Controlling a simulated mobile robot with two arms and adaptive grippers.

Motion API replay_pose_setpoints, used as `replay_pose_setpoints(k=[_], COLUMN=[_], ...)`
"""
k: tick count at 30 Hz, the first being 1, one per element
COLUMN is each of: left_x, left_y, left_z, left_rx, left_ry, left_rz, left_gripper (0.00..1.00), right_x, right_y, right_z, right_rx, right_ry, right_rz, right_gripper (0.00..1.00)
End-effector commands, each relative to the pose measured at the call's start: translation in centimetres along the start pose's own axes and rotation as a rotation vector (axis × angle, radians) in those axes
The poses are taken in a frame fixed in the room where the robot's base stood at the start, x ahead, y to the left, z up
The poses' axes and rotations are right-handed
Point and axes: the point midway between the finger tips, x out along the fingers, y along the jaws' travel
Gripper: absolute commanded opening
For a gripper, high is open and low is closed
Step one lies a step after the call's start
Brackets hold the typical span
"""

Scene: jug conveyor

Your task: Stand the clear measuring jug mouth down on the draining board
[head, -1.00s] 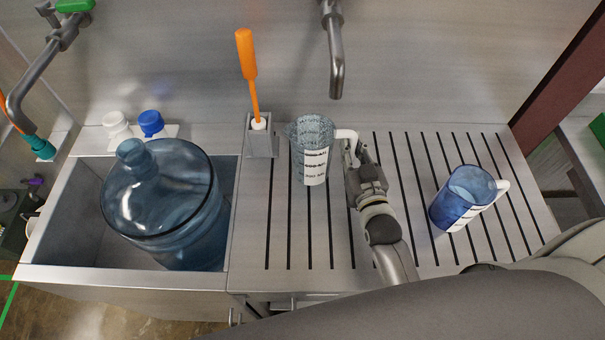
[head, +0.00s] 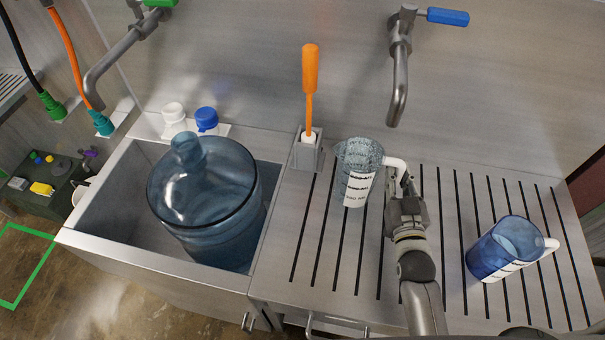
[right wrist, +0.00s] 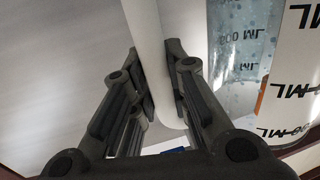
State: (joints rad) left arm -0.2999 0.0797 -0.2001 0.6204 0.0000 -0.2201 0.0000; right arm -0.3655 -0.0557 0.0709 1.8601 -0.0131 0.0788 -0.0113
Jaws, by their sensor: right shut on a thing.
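The clear measuring jug (head: 359,160) has a white label with dark print and a white handle. It appears mouth up, its speckled inside and spout showing, at the left part of the draining board (head: 335,275). I cannot tell whether its base touches the board. My right gripper (head: 397,180) is shut on the jug's handle, on the right side of the jug. In the right wrist view the fingers (right wrist: 163,100) close on both sides of the white handle (right wrist: 147,50), with the jug wall (right wrist: 238,50) to the right. My left gripper is not in view.
A brush with an orange handle (head: 310,70) stands in a holder (head: 308,155) behind left. A large blue bottle (head: 205,195) sits in the sink (head: 110,190). A tap (head: 399,75) hangs above the back.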

Motion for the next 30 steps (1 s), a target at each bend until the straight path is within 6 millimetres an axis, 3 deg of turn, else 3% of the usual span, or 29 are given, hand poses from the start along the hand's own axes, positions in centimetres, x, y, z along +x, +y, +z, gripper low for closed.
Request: replay_pose_setpoints(k=[14, 22, 30], left_x=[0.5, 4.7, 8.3], left_y=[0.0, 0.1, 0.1], left_z=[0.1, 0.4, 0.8], left_rx=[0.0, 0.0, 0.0], left_ry=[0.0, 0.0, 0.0], left_rz=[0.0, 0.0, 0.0], left_gripper=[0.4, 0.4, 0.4], right_x=[-0.5, -5.6, -10.7], right_y=[-0.3, -2.9, -4.8], right_z=[0.2, 0.9, -0.7], right_rx=[-0.001, -0.009, -0.004], right_ry=[0.001, -0.001, 0.001], right_rz=[-0.005, -0.05, -0.079], right_gripper=[0.0, 0.0, 0.0])
